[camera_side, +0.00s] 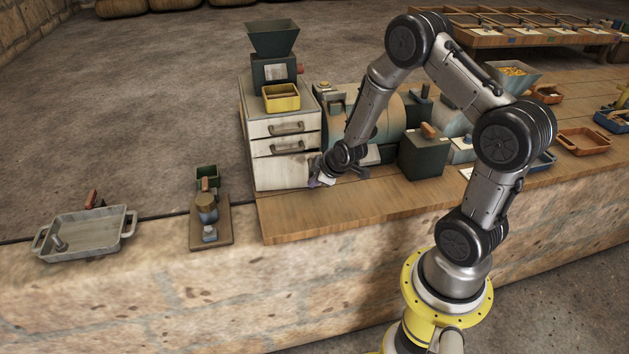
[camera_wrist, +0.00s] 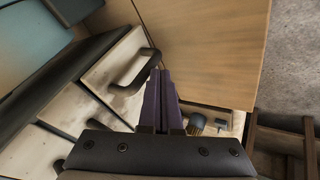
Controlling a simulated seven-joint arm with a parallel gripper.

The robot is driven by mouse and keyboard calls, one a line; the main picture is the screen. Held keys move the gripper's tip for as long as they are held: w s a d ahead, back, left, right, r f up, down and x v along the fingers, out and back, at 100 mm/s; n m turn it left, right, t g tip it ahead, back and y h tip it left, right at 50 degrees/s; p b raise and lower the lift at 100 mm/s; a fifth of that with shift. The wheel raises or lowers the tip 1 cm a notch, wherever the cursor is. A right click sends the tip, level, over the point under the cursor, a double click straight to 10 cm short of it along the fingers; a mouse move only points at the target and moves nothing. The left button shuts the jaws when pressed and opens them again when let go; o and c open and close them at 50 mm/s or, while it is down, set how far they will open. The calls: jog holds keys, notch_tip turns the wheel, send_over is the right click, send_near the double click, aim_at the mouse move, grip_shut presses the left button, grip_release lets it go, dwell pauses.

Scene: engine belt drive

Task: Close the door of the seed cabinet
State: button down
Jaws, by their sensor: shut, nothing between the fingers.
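The seed cabinet seems to be the pale cabinet (camera_side: 283,172) at the left end of the bench in the side view, with two handled drawer fronts above a plain lower front. Whether that lower front is the door, and how far it stands open, I cannot tell. My gripper (camera_side: 314,182) is low at the cabinet's right front corner, just above the bench. In the wrist view, the purple fingers of my gripper (camera_wrist: 161,73) are together and empty. A pale panel with a dark handle (camera_wrist: 135,77) is left of the fingertips. I cannot tell whether they touch.
A green hopper machine (camera_side: 273,50) and a yellow bin (camera_side: 281,98) stand on the cabinet. A dark green box (camera_side: 423,154) stands right of my gripper. The wooden bench top (camera_side: 340,208) is clear in front. A grey tray (camera_side: 85,233) lies at far left.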

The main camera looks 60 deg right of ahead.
jog(key=shift+w+d, duration=0.2)
jog(key=shift+d, duration=0.5)
jog(key=shift+w+d, duration=0.2)
jog(key=shift+d, duration=0.45)
